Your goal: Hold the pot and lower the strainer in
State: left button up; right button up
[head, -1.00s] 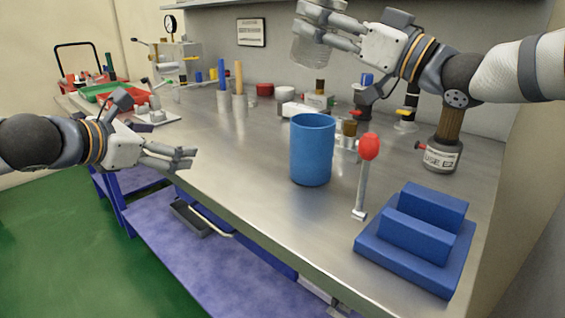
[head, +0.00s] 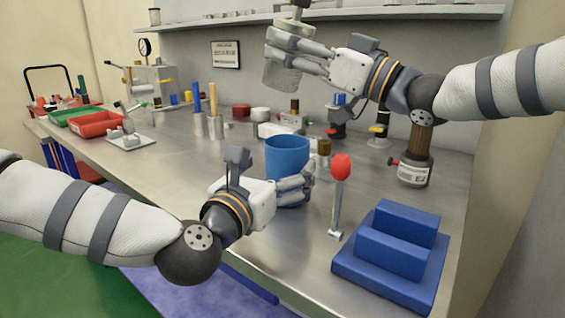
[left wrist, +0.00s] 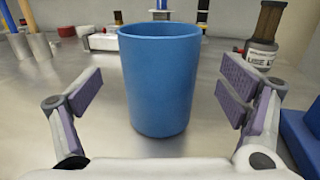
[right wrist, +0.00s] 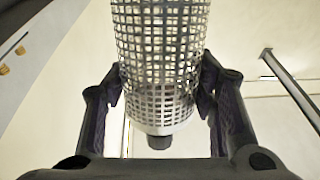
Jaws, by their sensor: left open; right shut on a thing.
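The blue pot (head: 287,156) stands upright on the steel bench; it also shows between the fingers in the left wrist view (left wrist: 160,85). My left gripper (head: 296,187) is open around the pot, with a finger on either side and gaps to its wall in the left wrist view (left wrist: 165,95). The strainer (head: 283,72) is a grey mesh cylinder with a dark knob at one end, seen close in the right wrist view (right wrist: 160,60). My right gripper (right wrist: 160,95) is shut on the strainer and holds it high above the bench, above the pot in the head view.
A red-knobbed lever (head: 339,180) and a blue stepped block (head: 392,250) stand right of the pot. A labelled bottle (head: 414,168) is behind them. Red (head: 97,124) and green trays lie at the far left.

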aim_at(301, 74)
pick_arm(q)
jog(key=x, duration=0.5)
jog(key=shift+w+d, duration=0.1)
jog(key=shift+w, duration=0.1)
jog(key=c, duration=1.3)
pick_arm(e)
jog(key=f+g+h, duration=0.1)
jog(key=f, duration=0.1)
jog(key=f+h, duration=0.1)
jog(key=f, duration=0.1)
jog(key=shift+a+g, duration=0.2)
jog(key=shift+g, duration=0.2)
jog(key=shift+w+d+f+h, duration=0.1)
jog(key=shift+f+h, duration=0.1)
jog(key=shift+h, duration=0.1)
